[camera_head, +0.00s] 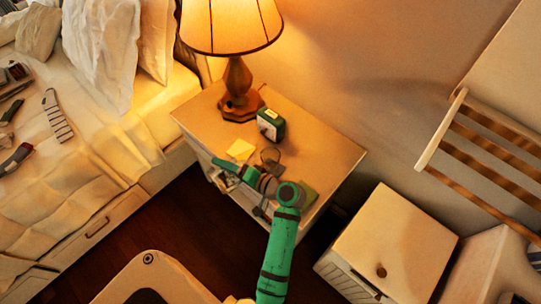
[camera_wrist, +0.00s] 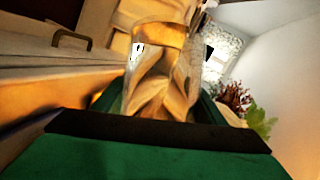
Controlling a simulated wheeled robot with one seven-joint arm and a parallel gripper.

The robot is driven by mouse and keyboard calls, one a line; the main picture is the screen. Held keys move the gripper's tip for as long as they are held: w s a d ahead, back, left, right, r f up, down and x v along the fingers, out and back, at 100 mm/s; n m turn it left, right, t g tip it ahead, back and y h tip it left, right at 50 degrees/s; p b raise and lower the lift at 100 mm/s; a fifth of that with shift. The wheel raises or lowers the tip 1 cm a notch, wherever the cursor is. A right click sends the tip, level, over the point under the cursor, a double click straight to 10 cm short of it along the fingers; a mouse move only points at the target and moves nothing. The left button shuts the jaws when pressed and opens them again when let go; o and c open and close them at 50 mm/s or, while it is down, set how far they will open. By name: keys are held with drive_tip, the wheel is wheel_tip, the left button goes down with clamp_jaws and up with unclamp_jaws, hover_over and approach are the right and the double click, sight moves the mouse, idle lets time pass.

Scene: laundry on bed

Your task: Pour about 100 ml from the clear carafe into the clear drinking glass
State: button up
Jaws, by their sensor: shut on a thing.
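My gripper (camera_head: 226,171) is over the front left part of the nightstand, with my green arm reaching up to it from below. In the wrist view, a clear glass vessel, apparently the carafe (camera_wrist: 163,75), stands between the green fingers, and my gripper is shut on it. The vessel bends the warm colours behind it; I cannot tell its liquid level. In the head view, the carafe is hard to make out at my gripper. A faint, dark, see-through round shape, apparently the drinking glass (camera_head: 270,157), is on the nightstand just right of my gripper.
The nightstand (camera_head: 325,150) also bears a lit lamp (camera_head: 237,80), a small dark green box-like clock (camera_head: 271,124), a yellow note (camera_head: 240,150) and a flat green item (camera_head: 308,194). The bed (camera_head: 70,190) is left; a white cabinet (camera_head: 400,240) stands at right.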

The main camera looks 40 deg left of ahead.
drive_tip(key=shift+r, duration=0.45)
drive_tip(key=shift+w+r+m, duration=0.15)
drive_tip(key=shift+r+m, duration=0.25)
drive_tip(key=shift+m, duration=0.1)
drive_tip(key=shift+w+d, duration=0.1)
drive_tip(key=shift+r+g+y, duration=0.3)
drive_tip(key=shift+r, duration=0.1)
drive_tip(key=shift+r+m+y, duration=0.3)
drive_tip(key=shift+r+m, duration=0.25)
drive_tip(key=shift+m, duration=0.05)
idle(0.5)
drive_tip(key=shift+s+r, duration=0.2)
drive_tip(key=shift+s+a, duration=0.2)
drive_tip(key=shift+s, duration=0.15)
drive_tip(key=shift+r, duration=0.2)
idle(0.5)
